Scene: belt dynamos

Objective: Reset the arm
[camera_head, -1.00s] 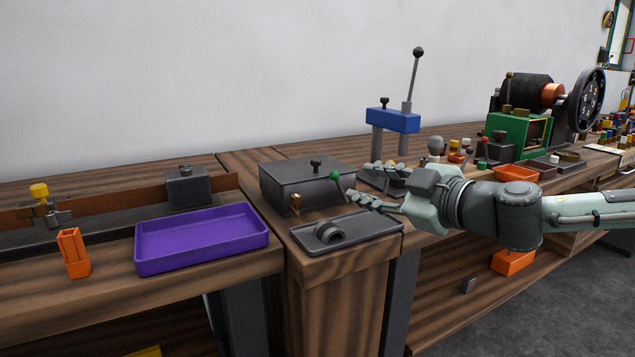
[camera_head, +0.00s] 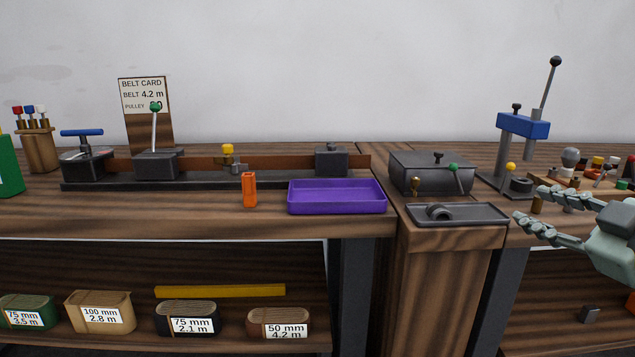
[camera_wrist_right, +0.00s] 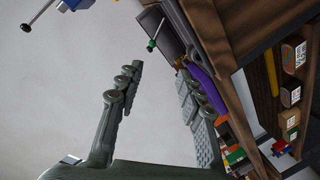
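My right gripper (camera_head: 530,204) is at the right edge of the head view, right of the dark tray and in front of the blue press. Its two fingers are spread, with nothing between them. It also shows open and empty in the right wrist view (camera_wrist_right: 160,72). The dark lidded box (camera_head: 430,172) with a green-knobbed lever (camera_head: 454,168) stands left of the gripper, apart from it. My left gripper is in neither current view.
A dark tray (camera_head: 480,217) with a grey ring-like part (camera_head: 438,212) lies near the bench edge. A blue press (camera_head: 523,126) stands behind the gripper. A purple tray (camera_head: 337,208) and an orange holder (camera_head: 249,190) are farther left. Labelled belts fill the lower shelf.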

